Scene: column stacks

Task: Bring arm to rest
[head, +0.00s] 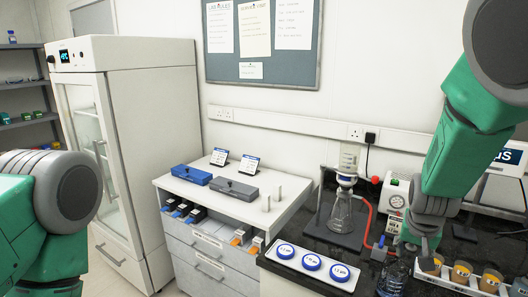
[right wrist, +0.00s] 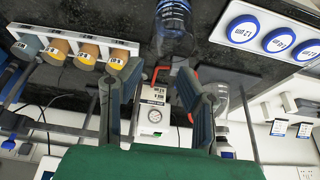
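My right arm comes down from the upper right in the head view, and its gripper (head: 420,248) hangs above the dark bench, close to a clear bottle (head: 394,278). In the right wrist view the two fingers of my right gripper (right wrist: 150,88) stand apart with nothing held between them. The bottle (right wrist: 174,28) shows beyond the fingertips there, apart from them. My left arm (head: 45,215) shows as a green and grey link at the lower left of the head view; its gripper is out of sight.
A tray with blue-ringed lids (head: 312,262) lies left. A glass flask (head: 341,212) and a white gauge unit (head: 396,195) stand behind. A tall cabinet (head: 135,140) and white drawers (head: 205,245) are further left.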

